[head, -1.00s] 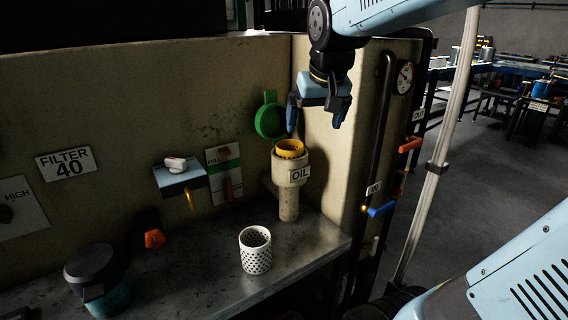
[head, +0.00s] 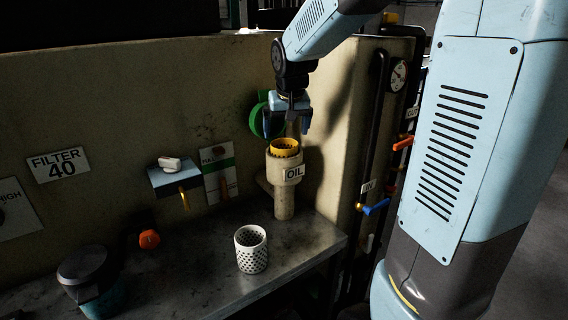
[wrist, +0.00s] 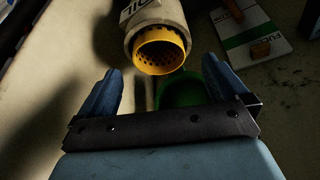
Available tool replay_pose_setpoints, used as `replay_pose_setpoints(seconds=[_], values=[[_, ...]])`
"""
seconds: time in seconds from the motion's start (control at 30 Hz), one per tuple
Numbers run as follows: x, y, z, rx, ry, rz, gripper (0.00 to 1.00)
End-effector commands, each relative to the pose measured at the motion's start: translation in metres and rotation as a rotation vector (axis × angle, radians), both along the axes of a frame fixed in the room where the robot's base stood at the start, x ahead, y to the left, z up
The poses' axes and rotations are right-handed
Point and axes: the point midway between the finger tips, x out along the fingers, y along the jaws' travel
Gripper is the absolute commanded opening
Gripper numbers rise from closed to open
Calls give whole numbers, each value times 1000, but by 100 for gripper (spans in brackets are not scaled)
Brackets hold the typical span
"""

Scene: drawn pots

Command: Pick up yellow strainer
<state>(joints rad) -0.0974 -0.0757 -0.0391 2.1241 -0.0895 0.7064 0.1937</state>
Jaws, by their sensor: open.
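The yellow strainer (head: 285,146) sits in the top of the cream oil filler pipe (head: 285,168) marked OIL, its rim showing above the pipe's mouth. It also shows in the wrist view (wrist: 160,52), with a perforated inside, beyond my fingertips. My gripper (head: 287,130) is open and empty, pointing down just above the strainer in the head view. In the wrist view my two blue fingers (wrist: 160,82) stand wide apart, with the strainer above the gap between them. I see no contact with the strainer.
A green round cap (head: 257,119) hangs on the wall behind my gripper. A white perforated basket (head: 251,250) and a dark-lidded container (head: 88,275) stand on the metal bench (head: 190,290). Vertical pipes with an orange handle (head: 403,142) and a blue handle (head: 377,207) are at right.

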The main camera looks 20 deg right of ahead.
Motion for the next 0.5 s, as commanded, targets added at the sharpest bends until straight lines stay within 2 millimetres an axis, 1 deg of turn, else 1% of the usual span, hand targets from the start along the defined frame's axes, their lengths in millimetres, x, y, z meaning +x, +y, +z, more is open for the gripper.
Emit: replay_pose_setpoints(seconds=[0.07,0.27,0.5], values=[[3,0,-8,0,2,0,100],[7,-2,-16,0,1,0,100],[22,-7,-44,0,3,0,100]])
